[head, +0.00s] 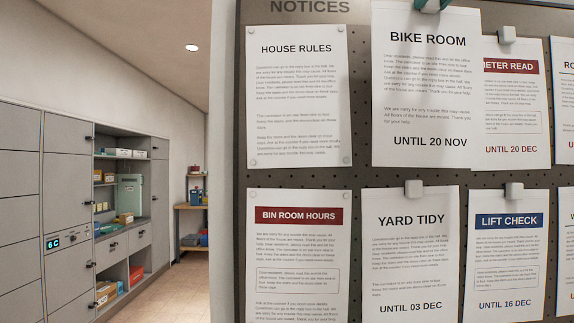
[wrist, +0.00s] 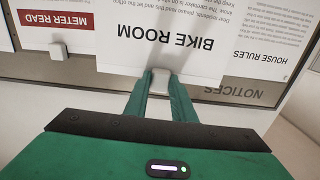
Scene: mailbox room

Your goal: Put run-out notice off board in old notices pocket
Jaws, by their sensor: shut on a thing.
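The Bike Room notice (head: 424,85), a white sheet marked "UNTIL 20 NOV", looks larger than its neighbours and overlaps the Meter Read notice's left edge, so it seems to stand a little out from the board (head: 357,100). My gripper (head: 430,4) is at its top edge, mostly out of the head view. In the wrist view, my green fingers (wrist: 160,82) are shut on the pale clip (wrist: 160,78) at the top of the Bike Room notice (wrist: 180,35). The old notices pocket is not in view.
Other notices hang close by: House Rules (head: 299,100), Meter Read (head: 515,110), Bin Room Hours (head: 296,260), Yard Tidy (head: 410,250) "UNTIL 03 DEC" and Lift Check (head: 507,255) "UNTIL 16 DEC". Grey lockers (head: 40,170) and open shelves (head: 122,190) stand at the left, with bare floor beside them.

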